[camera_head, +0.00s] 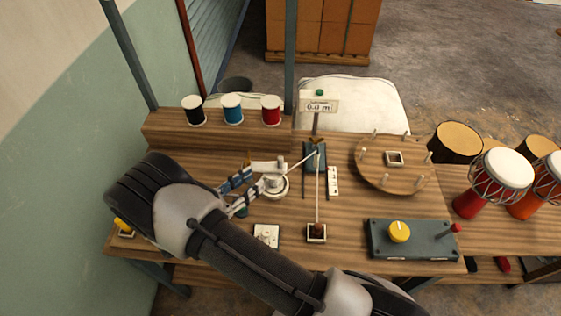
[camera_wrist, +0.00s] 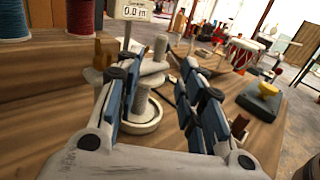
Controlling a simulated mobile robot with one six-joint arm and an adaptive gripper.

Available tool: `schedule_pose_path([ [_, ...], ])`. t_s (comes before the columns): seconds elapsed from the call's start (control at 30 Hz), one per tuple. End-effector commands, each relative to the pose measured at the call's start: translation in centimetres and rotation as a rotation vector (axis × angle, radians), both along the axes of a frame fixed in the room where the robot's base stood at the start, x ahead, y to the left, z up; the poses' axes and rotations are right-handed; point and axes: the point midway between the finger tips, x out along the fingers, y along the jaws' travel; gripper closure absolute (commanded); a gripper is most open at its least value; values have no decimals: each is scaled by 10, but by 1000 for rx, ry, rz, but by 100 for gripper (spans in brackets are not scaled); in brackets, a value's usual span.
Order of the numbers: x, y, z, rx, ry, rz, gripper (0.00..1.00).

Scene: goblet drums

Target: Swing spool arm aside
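The spool arm (camera_head: 268,167) is a pale grey bar on top of a post that stands on a round white base (camera_head: 275,191). In the wrist view the spool arm (camera_wrist: 152,76) and its ribbed post (camera_wrist: 141,106) show between my fingers. A pale cord runs from near the spool arm to a dark guide block (camera_head: 315,160), then towards a brown piece (camera_head: 317,229) at the front. My gripper (camera_head: 257,178) is at the left of the post, its blue-padded fingers spread apart. In the wrist view my gripper (camera_wrist: 155,72) is open and empty. I cannot tell if a finger touches the spool arm.
Black, blue and red thread spools (camera_head: 232,108) stand on a raised shelf behind. A length display (camera_head: 319,106) reads 0.0 m. A pegged round board (camera_head: 392,172) is at right, with a control box (camera_head: 412,240) in front. Drums (camera_head: 500,175) stand further right.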

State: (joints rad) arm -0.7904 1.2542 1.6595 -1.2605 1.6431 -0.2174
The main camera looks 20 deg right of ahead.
Motion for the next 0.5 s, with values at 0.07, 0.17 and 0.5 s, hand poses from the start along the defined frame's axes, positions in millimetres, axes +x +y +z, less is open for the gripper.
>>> schedule_pose_path([
  [0.07,8,-18,-1,1,0,-5,64],
  [0.17,18,-38,-1,1,0,-6,64],
  [0.5,46,-92,-1,2,0,-3,64],
])
